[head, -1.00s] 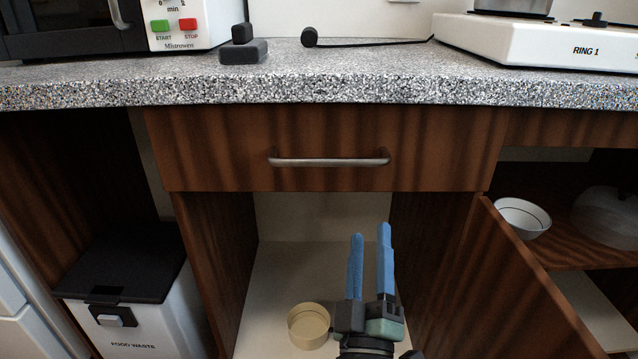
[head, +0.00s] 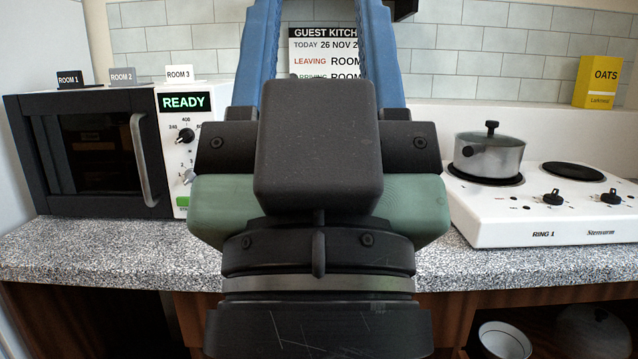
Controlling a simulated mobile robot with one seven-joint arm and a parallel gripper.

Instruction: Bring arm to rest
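My gripper (head: 318,40) fills the middle of the head view, close to the camera and pointing up. Its two blue fingers stand apart, with the wall notice showing between them and nothing held. The fingertips run out of the top of the picture. The gripper and wrist hide the middle of the worktop and much of the notice.
The granite worktop (head: 80,246) runs across. A microwave (head: 95,150) reading READY, with room cards on top, stands left. A hob (head: 560,215) with a lidded pot (head: 488,155) stands right. An oats box (head: 597,82) is behind. A white bowl (head: 505,341) sits in the cupboard below right.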

